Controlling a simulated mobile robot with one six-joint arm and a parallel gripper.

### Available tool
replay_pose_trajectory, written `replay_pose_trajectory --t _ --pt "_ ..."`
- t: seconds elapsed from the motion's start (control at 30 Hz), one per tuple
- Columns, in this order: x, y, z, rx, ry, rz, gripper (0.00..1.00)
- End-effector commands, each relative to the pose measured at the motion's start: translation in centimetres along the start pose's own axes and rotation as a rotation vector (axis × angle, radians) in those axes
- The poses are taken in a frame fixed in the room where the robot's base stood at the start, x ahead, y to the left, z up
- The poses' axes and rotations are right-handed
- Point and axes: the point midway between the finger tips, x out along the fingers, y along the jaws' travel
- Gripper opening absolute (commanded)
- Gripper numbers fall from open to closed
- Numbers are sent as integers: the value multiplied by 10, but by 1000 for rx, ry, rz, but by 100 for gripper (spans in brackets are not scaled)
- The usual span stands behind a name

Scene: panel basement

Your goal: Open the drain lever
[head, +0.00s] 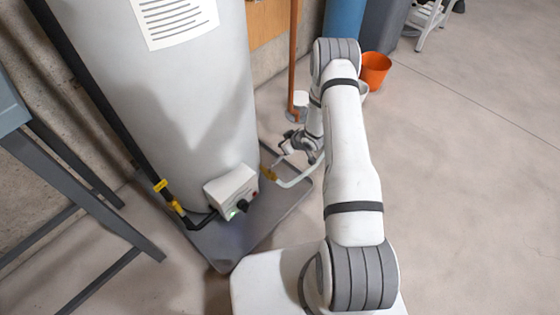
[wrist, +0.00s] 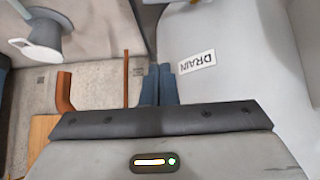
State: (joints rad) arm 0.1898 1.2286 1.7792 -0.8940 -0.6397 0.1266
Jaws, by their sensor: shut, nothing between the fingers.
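The tall light-grey tank (head: 170,100) stands at the left of the head view. A small brass-yellow drain fitting (head: 268,173) shows low on its right side, with a pale hose (head: 298,178) by it. The lever itself is too small to make out. My gripper (head: 283,152) is close to the fitting, slightly above it in the picture; I cannot tell whether they touch. In the wrist view my gripper's fingers (wrist: 159,84) are together and empty, beside the tank wall with its DRAIN label (wrist: 197,62).
A white control box (head: 232,191) with a green light and black knob sits low on the tank. A grey base plate (head: 250,228) lies under it. A copper-coloured pipe (head: 293,60) and an orange bucket (head: 375,68) stand behind. The floor at right is clear.

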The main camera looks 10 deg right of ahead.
Motion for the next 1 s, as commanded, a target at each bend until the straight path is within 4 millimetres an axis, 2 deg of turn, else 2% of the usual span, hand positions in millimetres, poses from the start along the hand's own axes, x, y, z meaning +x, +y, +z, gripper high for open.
replay_pose_trajectory --t 0.03,0.1,0.57,0.77,1.0 --pt "9 -4 10 1 7 -13 0" --pt "14 -7 14 0 17 -25 0" --pt "20 -10 16 -3 20 -30 0" --pt "50 -11 17 -5 21 -31 0" --pt "103 -13 16 -6 20 -30 0"
